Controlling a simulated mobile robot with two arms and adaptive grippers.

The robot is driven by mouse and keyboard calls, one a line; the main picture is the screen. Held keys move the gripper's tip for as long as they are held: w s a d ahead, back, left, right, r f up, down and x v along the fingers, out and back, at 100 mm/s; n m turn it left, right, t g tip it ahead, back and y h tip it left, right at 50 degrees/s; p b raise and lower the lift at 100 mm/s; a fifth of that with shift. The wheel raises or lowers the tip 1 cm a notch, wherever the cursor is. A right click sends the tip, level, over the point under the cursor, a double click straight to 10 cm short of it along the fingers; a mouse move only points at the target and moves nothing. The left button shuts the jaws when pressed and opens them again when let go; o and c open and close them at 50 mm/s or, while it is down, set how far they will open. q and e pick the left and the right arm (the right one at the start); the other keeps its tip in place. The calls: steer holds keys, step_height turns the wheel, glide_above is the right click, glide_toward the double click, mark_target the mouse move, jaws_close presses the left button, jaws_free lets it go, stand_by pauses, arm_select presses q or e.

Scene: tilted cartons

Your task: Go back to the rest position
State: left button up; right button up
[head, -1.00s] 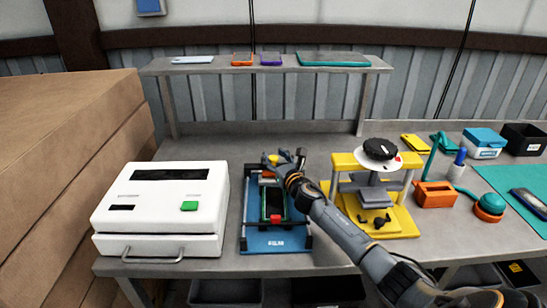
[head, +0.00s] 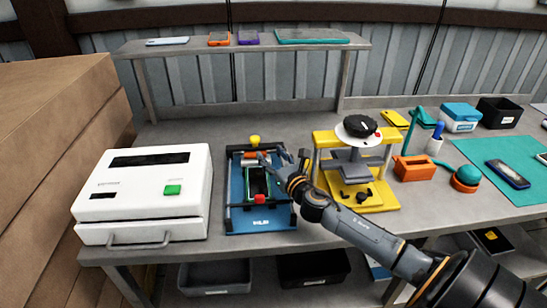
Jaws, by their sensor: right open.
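My right gripper (head: 284,162) is open in the head view. It is over the right side of the blue film fixture (head: 262,213), and its arm comes in from the lower right. A phone (head: 257,184) lies in the fixture, with a red block at its front end and a yellow knob (head: 254,140) behind it. I cannot tell whether the fingers touch the fixture. My left gripper is not in view.
A white machine (head: 146,190) stands left of the fixture, and a yellow press (head: 358,155) stands to the right. An orange holder (head: 415,168) and a teal mat (head: 505,165) lie farther right. Brown cartons (head: 60,150) fill the left edge. A shelf (head: 190,48) spans the back.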

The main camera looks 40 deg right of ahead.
steer(key=shift+s+a, duration=0.1)
steer(key=shift+s, duration=0.35)
